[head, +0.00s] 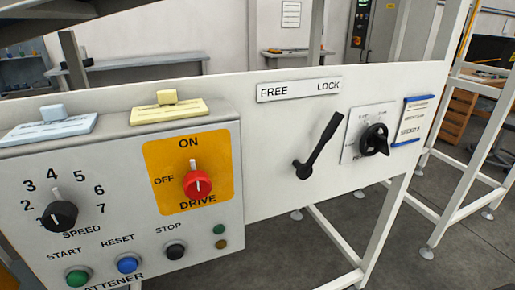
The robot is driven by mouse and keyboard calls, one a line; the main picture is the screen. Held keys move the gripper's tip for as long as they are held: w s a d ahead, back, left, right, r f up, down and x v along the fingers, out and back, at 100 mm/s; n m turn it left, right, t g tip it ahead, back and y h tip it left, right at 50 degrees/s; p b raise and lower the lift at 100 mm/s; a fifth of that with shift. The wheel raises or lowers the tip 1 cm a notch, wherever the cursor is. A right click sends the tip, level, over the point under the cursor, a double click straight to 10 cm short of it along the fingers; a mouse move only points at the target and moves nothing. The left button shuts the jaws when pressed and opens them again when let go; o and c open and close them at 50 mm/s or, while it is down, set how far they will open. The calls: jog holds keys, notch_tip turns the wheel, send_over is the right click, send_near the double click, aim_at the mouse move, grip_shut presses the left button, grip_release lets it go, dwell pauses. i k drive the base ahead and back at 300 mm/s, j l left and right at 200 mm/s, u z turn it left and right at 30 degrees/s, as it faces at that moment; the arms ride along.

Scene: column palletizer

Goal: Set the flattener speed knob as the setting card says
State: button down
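The flattener speed knob (60,215) is round and black, at the lower left of the grey control box. It sits on a dial numbered 1 to 7, and its white mark points up, toward about 4. A blue-edged card (410,122) hangs at the right end of the white panel. It looks like the setting card; its small print is too blurred to read surely. My gripper is not in view.
A red drive knob (197,185) sits right of the speed knob. Green (78,278), blue (128,265) and black (175,250) buttons lie below. A black lever (318,147) and black rotary switch (375,140) stick out farther right. Light blue (50,128) and yellow (168,115) plates top the box.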

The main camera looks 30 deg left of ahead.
aim_at(60, 215)
jog(key=u, duration=1.8)
